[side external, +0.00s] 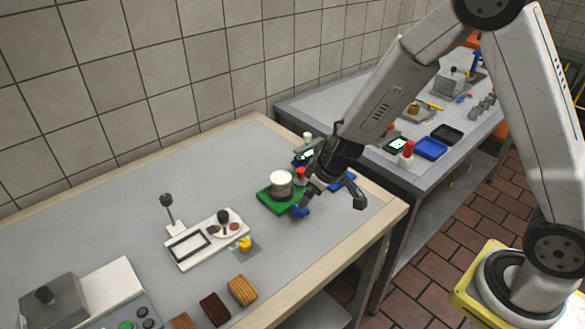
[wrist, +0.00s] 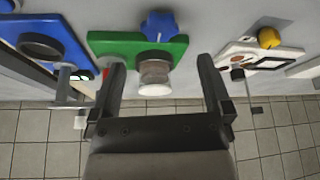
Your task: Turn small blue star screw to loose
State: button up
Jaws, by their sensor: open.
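The small blue star screw (side external: 299,211) sticks out from the front edge of a green base (side external: 268,201). It also shows in the wrist view (wrist: 159,25) at top centre, beyond my fingers. A white round cylinder (side external: 281,182) stands on the green base. In the wrist view the cylinder (wrist: 155,73) lies between the lines of my two fingers. My gripper (side external: 333,199) is open, with its fingers wide apart and nothing held. In the side view it is just right of the green base. I cannot tell its exact height above the screw.
A white device with a yellow knob (side external: 245,243) stands left of the green base. A blue device (wrist: 45,40) with a round dark part is close on the other side. Brown and tan blocks (side external: 242,290) lie along the table's front edge. Bare table lies behind the green base.

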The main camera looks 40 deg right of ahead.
aim_at(304, 210)
jog(key=shift+x, duration=3.05)
jog(key=shift+f, duration=0.15)
jog(key=c, duration=1.2)
jog(key=shift+n+y, duration=0.3)
jog(key=shift+n, duration=0.4)
jog(key=shift+w+d+n, duration=0.1)
jog(key=shift+n, duration=0.7)
jog(key=shift+y, duration=0.3)
